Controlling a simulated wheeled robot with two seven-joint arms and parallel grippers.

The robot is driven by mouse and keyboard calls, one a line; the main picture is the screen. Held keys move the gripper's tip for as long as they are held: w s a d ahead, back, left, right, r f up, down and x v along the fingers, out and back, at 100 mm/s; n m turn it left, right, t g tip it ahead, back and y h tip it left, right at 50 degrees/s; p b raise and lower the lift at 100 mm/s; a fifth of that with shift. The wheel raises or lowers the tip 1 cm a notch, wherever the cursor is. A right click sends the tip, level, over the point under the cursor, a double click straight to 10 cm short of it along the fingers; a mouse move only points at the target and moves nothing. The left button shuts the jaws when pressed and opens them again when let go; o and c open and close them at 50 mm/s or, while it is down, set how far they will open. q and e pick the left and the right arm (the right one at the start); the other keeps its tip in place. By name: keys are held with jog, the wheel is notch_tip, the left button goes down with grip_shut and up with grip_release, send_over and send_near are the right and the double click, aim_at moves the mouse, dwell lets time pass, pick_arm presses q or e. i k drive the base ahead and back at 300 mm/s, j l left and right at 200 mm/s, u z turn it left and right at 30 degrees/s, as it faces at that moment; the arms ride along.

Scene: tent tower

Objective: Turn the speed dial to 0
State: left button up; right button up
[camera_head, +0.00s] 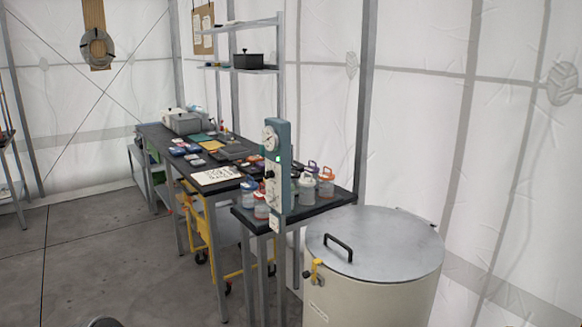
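A narrow blue-grey control box (284,150) stands upright on a post in the middle of the head view. Its left-facing front carries a white round dial (269,138) near the top, a small dark knob (269,174) about halfway down, and another pale dial lower down. The markings and pointer positions are too small to read, so I cannot tell which dial is the speed dial or its setting. Neither of my grippers is in view.
A large round drum (375,290) with a handled metal lid stands right of the box. Behind the box, a dark table (325,203) holds several lidded jars, and a longer cluttered table (160,131) extends back. The concrete floor (110,250) at left is clear.

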aim_at(270, 173)
jog(key=i+j+z, duration=0.35)
jog(key=i, duration=0.3)
jog(key=i+j+z, duration=0.4)
jog(key=i+j, duration=0.2)
